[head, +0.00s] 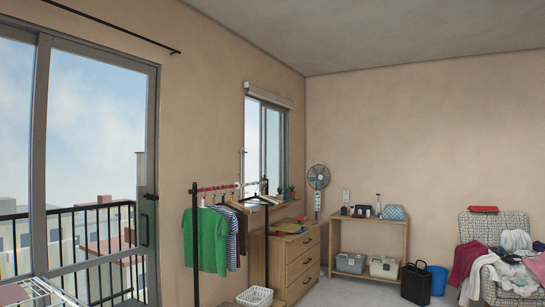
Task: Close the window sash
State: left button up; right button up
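The window (273,140) is in the left wall near the far corner, above a wooden dresser. It has a grey frame with upright panes, and a pale roller or blind box (268,95) runs along its top. I see it at a steep angle from far off, and cannot tell whether its sash is open or shut. The clothes rail hides part of its lower end. Neither of my grippers is in view.
A clothes rail (195,245) with a green shirt (205,240) stands before the dresser (293,262). A glazed balcony door (152,120) is at left. A laundry-covered armchair (490,222) is at right. Some floor (355,290) is bare.

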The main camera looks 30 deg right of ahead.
aim_at(261, 104)
jog(key=i+l+z, duration=0.1)
jog(key=i+z, duration=0.2)
jog(key=i, duration=0.25)
jog(key=i+l+z, duration=0.15)
jog(key=i+z, duration=0.7)
jog(key=i, duration=0.2)
jog(key=i+j+z, duration=0.2)
jog(key=i+z, duration=0.25)
jog(key=i+j+z, duration=0.1)
jog(key=i+z, duration=0.25)
jog(key=i, duration=2.65)
jog(key=i+l+u, duration=0.2)
jog(key=i, duration=1.3)
jog(key=i+u, duration=0.4)
jog(key=i, duration=0.35)
jog(key=i+l+u, duration=0.1)
jog(key=i+u, duration=0.3)
jog(key=i, duration=0.35)
jog(key=i+l+u, duration=0.2)
jog(key=i+u, duration=0.2)
jog(key=i+l+u, duration=0.4)
jog(key=i, duration=0.15)
jog(key=i+l+u, duration=0.7)
jog(key=l+u, duration=0.15)
jog(key=l, duration=0.3)
